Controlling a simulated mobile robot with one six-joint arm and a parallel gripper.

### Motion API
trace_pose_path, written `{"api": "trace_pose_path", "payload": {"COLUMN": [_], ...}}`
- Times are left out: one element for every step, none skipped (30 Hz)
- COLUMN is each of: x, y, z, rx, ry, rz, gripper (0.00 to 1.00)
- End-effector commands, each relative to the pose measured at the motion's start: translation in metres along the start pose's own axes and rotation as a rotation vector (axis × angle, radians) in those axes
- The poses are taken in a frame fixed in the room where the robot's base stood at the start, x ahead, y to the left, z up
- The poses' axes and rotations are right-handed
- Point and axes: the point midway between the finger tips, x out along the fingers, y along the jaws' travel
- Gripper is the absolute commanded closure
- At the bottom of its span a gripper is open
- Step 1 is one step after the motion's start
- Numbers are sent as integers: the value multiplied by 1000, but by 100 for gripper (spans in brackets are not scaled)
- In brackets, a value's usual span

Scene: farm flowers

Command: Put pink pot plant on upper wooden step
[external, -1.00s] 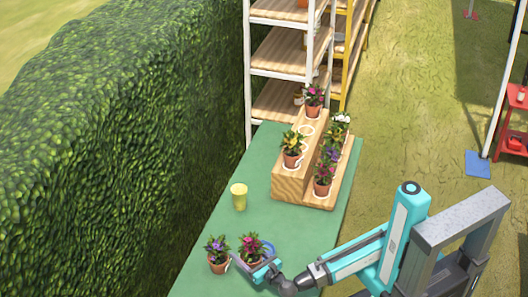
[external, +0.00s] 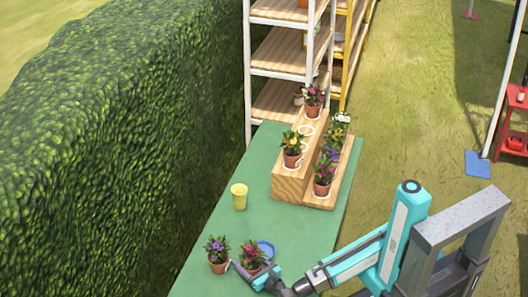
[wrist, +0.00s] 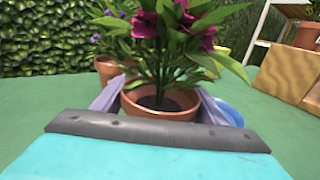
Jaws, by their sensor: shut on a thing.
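The pink pot plant (external: 252,256) is at the near end of the green table, with pink flowers and a terracotta pot. My gripper (external: 250,273) is shut on its pot. In the wrist view the pink pot plant (wrist: 160,100) sits between the two grey fingers. The pot looks upright and on or very near the table. The upper wooden step (external: 290,181) is farther back on the table. It bears a yellow pot plant (external: 292,148) near its front and a pink-red one (external: 313,97) at its far end, with white rings between them.
A purple pot plant (external: 217,252) stands close on the left. A blue dish (external: 265,247) lies just behind the held plant. A yellow cup (external: 239,196) stands midway. The lower step (external: 330,200) holds several pot plants. A hedge borders the left; shelves stand behind.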

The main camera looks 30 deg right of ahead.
Motion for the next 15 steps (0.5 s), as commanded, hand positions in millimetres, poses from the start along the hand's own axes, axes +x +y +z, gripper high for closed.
{"api": "trace_pose_path", "payload": {"x": [0, 0, 0, 0, 0, 0, 0, 0, 0, 0, 0, 0, 0, 0, 0], "y": [0, 0, 0, 0, 0, 0, 0, 0, 0, 0, 0, 0, 0, 0, 0], "z": [0, 0, 0, 0, 0, 0, 0, 0, 0, -1, -2, -2, -3, -4, -3], "rx": [0, 0, 0, 0, 0, 0, 0, 0, 0, 0, 0, 0, 0, 0, 0], "ry": [-2, -2, -2, -2, -2, -2, -2, -2, -2, -2, -2, -2, -2, 0, 0], "rz": [0, 0, 0, 0, 0, 0, 0, 0, 0, 0, 0, 0, 0, 0, 0], "gripper": [74, 74, 74, 74, 74, 74, 74, 74, 74, 74, 74, 74, 74, 32, 25]}}
